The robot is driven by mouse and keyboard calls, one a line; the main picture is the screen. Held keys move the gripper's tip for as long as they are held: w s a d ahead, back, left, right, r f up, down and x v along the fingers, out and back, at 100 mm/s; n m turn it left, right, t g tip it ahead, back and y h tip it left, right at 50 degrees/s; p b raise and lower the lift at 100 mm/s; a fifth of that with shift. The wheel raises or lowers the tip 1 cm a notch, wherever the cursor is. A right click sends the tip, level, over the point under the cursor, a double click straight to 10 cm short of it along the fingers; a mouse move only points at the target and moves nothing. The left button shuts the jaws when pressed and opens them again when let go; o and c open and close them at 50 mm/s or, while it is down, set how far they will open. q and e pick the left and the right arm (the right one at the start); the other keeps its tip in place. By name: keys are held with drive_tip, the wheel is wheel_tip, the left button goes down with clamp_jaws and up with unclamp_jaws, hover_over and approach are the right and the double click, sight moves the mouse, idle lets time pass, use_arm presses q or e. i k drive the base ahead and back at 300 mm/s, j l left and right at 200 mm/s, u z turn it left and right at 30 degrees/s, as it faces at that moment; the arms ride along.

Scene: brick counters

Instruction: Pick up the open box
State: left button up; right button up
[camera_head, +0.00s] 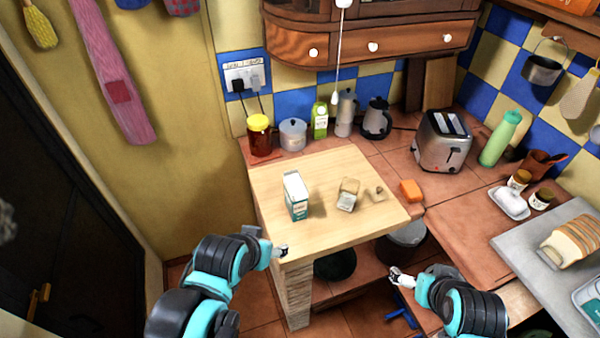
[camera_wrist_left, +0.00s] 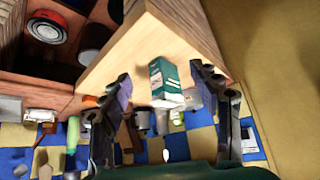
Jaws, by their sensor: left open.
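A white and teal carton (camera_head: 297,197) stands upright on the pale wooden counter block (camera_head: 283,168). I cannot make out for sure whether its top is open. A smaller pale box (camera_head: 348,195) stands to its right. My left gripper (camera_head: 280,251) is at the block's front left edge, apart from the carton. In the left wrist view the carton (camera_wrist_left: 165,83) appears beyond and between the two spread fingers of the left gripper (camera_wrist_left: 161,73), with nothing held. My right gripper (camera_head: 398,274) is in front of the block, away from both boxes; its jaws are too small to read.
A small brown item (camera_head: 379,191) and an orange block (camera_head: 411,191) are right of the boxes. A honey jar (camera_head: 260,136), a toaster (camera_head: 442,142) and a green bottle (camera_head: 500,138) stand further back. The block's front left top is clear.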

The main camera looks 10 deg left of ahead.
sight(295, 191)
drive_tip(key=l+u, duration=0.35)
drive_tip(key=i+l+u, duration=0.1)
drive_tip(key=l+u, duration=0.5)
drive_tip(key=u, duration=0.15)
